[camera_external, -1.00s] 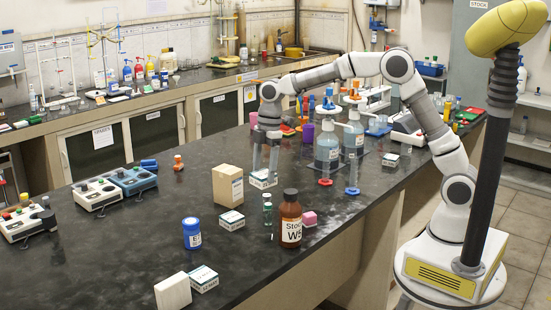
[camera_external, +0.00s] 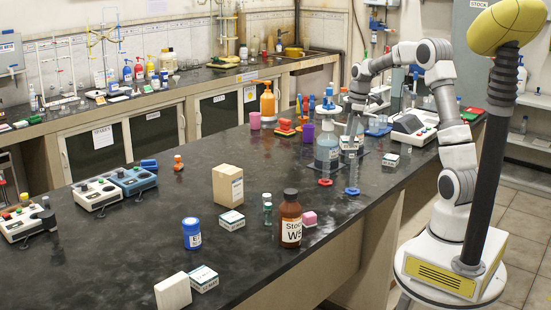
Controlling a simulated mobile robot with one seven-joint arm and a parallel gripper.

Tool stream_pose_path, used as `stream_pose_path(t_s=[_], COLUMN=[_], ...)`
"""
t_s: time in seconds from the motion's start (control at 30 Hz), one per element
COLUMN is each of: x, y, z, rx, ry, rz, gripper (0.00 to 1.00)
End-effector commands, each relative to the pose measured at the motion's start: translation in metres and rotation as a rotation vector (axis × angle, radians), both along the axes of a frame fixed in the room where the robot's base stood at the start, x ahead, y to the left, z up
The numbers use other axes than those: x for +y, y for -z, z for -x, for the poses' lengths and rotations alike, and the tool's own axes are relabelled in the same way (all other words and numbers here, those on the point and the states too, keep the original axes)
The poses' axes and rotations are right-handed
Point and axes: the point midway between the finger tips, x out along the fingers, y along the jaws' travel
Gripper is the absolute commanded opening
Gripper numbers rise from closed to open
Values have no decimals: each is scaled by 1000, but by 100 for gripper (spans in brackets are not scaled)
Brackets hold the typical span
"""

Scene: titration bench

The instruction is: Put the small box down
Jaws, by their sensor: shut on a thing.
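My gripper (camera_external: 353,128) points down among the glassware at the right of the dark bench. It is shut on a small white box with a dark-marked label (camera_external: 350,143). The box is beside the blue-liquid bottle (camera_external: 327,152) and covers the place where a second such bottle showed. I cannot tell whether the box touches anything under it. Similar small boxes stand on the bench: one to the right (camera_external: 390,160), one near the tan carton (camera_external: 231,220) and one at the front (camera_external: 203,279).
A white device (camera_external: 414,129) is to the right. A brown stock bottle (camera_external: 290,220) stands nearer the front. The bench (camera_external: 215,160) left of the bottles is largely clear.

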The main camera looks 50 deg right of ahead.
Motion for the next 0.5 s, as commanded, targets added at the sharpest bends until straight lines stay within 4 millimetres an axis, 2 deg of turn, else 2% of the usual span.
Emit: stream_pose_path(t_s=[0.03,0.2,0.3,0.5], x=[-25,-92,-122,-157], y=[-1,0,0,0], z=[14,61,89,129], rx=[0,-2,-3,-3], ry=[48,180,247,334], rz=[0,-1,-1,-2], gripper=[16,16,16,16])
